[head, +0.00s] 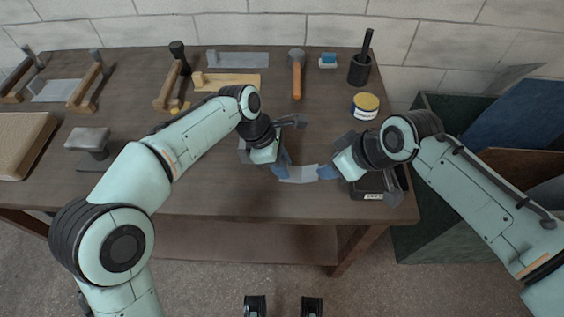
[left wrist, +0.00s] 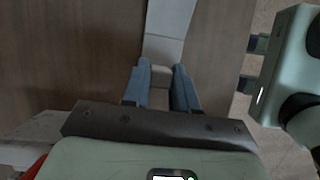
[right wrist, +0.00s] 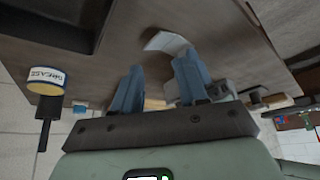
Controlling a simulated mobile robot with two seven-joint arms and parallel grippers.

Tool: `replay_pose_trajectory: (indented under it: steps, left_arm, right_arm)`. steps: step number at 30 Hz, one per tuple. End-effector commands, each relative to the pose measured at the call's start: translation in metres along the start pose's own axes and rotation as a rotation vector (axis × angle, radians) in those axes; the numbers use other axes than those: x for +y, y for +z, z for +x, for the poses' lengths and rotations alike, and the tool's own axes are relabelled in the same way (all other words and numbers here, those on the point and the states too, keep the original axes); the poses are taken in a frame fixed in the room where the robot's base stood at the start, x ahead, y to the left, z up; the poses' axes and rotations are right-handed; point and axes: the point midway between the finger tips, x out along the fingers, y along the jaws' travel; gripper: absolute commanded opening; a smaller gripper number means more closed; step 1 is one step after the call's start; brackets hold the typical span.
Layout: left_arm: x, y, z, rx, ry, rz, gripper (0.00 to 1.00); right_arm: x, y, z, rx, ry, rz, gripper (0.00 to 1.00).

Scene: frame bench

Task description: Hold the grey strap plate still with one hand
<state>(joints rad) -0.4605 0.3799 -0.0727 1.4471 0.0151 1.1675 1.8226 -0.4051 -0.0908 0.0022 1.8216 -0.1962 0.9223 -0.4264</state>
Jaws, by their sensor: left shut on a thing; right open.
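The grey strap plate (head: 302,174) is a light, bent strip near the front edge of the bench, between my two grippers. In the left wrist view the plate (left wrist: 165,40) runs away from my left gripper (left wrist: 161,70), which is shut on its near end. In the head view my left gripper (head: 283,166) is at the plate's left end. My right gripper (head: 328,172) is at the plate's right end, open. In the right wrist view the plate (right wrist: 167,42) lies just beyond the spread fingers (right wrist: 159,68), with nothing clearly between them.
A black tray (head: 370,194) with a label sits under my right arm. A dark green bin (head: 425,225) is right of the bench (head: 225,195). The front left of the bench is clear.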

Motion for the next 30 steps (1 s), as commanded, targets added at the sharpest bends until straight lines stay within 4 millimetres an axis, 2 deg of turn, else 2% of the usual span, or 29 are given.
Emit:
replay_pose_trajectory:
  steps: [1, 3, 5, 12, 17, 22, 30]
  left_arm:
    - [0.000, 0.000, -0.001, -0.001, 0.001, 0.000, 0.00]
    - [0.000, 0.000, -0.001, -0.001, 0.001, 0.000, 0.00]
    - [0.000, 0.000, -0.001, -0.001, 0.001, 0.000, 0.00]
    - [0.000, 0.001, -0.001, -0.001, 0.001, 0.000, 0.00]
    - [0.000, 0.001, -0.001, -0.001, 0.001, 0.000, 0.00]
    - [0.000, 0.001, -0.001, -0.001, 0.001, 0.001, 0.00]
    - [0.000, 0.001, -0.001, -0.001, 0.001, 0.000, 0.00]
  right_arm:
    - [0.000, 0.000, 0.000, 0.000, 0.000, 0.000, 0.39]
    - [0.000, -0.001, 0.000, -0.002, -0.002, -0.004, 0.17]
    - [0.002, -0.005, 0.001, -0.008, -0.007, -0.019, 0.00]
    - [0.008, -0.034, 0.007, -0.072, -0.074, -0.160, 0.00]
    - [0.009, -0.044, 0.010, -0.096, -0.109, -0.226, 0.00]
    - [0.009, -0.040, 0.021, -0.102, -0.116, -0.237, 0.00]
    - [0.009, -0.023, 0.050, -0.102, -0.116, -0.235, 0.00]
